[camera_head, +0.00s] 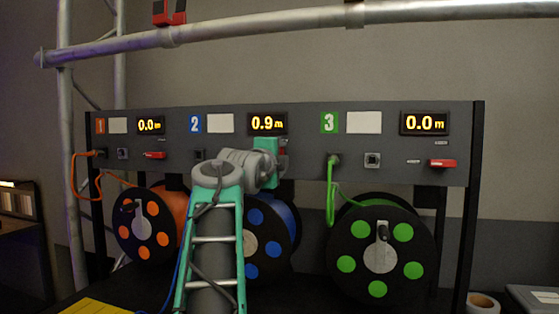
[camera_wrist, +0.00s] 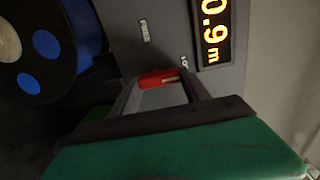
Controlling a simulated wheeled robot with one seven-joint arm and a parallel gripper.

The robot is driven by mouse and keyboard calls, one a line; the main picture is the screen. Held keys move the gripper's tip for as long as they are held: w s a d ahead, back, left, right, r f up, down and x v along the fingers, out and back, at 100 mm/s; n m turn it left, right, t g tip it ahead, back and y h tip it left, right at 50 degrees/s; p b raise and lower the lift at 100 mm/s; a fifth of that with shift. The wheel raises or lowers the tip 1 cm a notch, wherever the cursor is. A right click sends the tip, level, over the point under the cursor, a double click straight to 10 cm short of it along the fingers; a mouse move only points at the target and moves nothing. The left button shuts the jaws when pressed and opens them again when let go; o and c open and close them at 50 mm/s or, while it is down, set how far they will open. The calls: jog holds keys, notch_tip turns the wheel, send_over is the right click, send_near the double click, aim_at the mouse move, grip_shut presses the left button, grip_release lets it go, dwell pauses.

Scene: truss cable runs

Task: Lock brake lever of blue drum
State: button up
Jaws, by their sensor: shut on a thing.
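The blue drum (camera_head: 285,215) hangs under panel 2, partly hidden behind my arm. It also shows at the upper left of the wrist view (camera_wrist: 88,32). Its red brake lever (camera_wrist: 157,77) sits between my gripper's fingertips (camera_wrist: 162,88), which are shut on it. In the head view only a bit of this lever (camera_head: 283,150) shows beside my gripper (camera_head: 278,160). The lever looks upright on the panel, its end by the upper small label (camera_wrist: 185,62). The other label (camera_wrist: 145,30) is to the lever's left on the panel. I cannot read either label surely.
The display of panel 2 (camera_head: 268,123) reads 0.9 m. The orange drum (camera_head: 165,218) and green drum (camera_head: 382,255) flank the blue one, with their red levers (camera_head: 155,155) (camera_head: 442,163) lying level. A truss tube (camera_head: 250,24) crosses above the panel.

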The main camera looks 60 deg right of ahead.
jog(key=o, duration=1.4)
jog(key=a, duration=0.2)
jog(key=s+a+b, duration=0.1)
jog(key=a, duration=0.4)
jog(key=shift+s+a, duration=0.15)
jog(key=shift+a, duration=0.15)
